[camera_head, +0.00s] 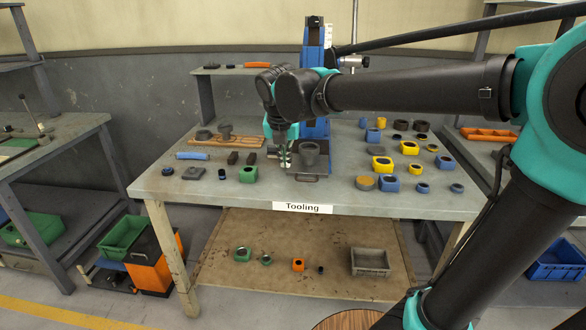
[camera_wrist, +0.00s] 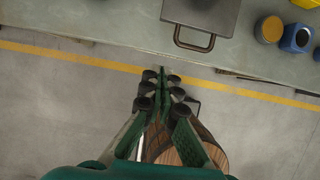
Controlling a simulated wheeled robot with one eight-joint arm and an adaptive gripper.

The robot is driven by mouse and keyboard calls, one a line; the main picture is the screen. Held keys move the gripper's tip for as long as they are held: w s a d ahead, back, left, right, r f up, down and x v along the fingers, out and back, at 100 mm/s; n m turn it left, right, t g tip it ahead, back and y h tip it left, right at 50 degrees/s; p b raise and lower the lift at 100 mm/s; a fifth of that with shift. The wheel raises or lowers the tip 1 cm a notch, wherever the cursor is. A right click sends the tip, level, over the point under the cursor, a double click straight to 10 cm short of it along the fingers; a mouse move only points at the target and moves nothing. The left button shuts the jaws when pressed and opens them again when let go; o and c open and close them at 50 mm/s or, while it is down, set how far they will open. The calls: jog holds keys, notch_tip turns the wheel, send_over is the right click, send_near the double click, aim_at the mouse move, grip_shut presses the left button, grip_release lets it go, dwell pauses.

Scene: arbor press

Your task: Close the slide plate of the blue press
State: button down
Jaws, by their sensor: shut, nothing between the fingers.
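The blue press (camera_head: 317,52) stands at the back middle of the Tooling table, partly hidden by my arm. Its grey slide plate (camera_head: 320,165) extends toward the table's front, with a dark cup-like part (camera_head: 309,149) on it. In the wrist view the plate (camera_wrist: 205,12) shows at the top edge, with its loop handle (camera_wrist: 194,42) pointing toward the front. My gripper (camera_head: 285,166) points down just left of the plate in the head view. In the wrist view its fingertips (camera_wrist: 162,76) are together and empty, apart from the handle. Contact with the plate is not visible.
Blue and yellow blocks (camera_head: 382,163) and several rings stand right of the plate. A green block (camera_head: 248,174), dark blocks and a wooden board (camera_head: 225,141) lie left. A grey bin (camera_head: 370,262) sits on the lower shelf. The floor before the table is partly clear.

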jog(key=x, duration=0.3)
jog(key=w+x, duration=0.1)
jog(key=x, duration=0.3)
jog(key=w+r+x, duration=0.1)
jog(key=x, duration=0.2)
jog(key=shift+w+f, duration=0.35)
jog(key=shift+w, duration=0.6)
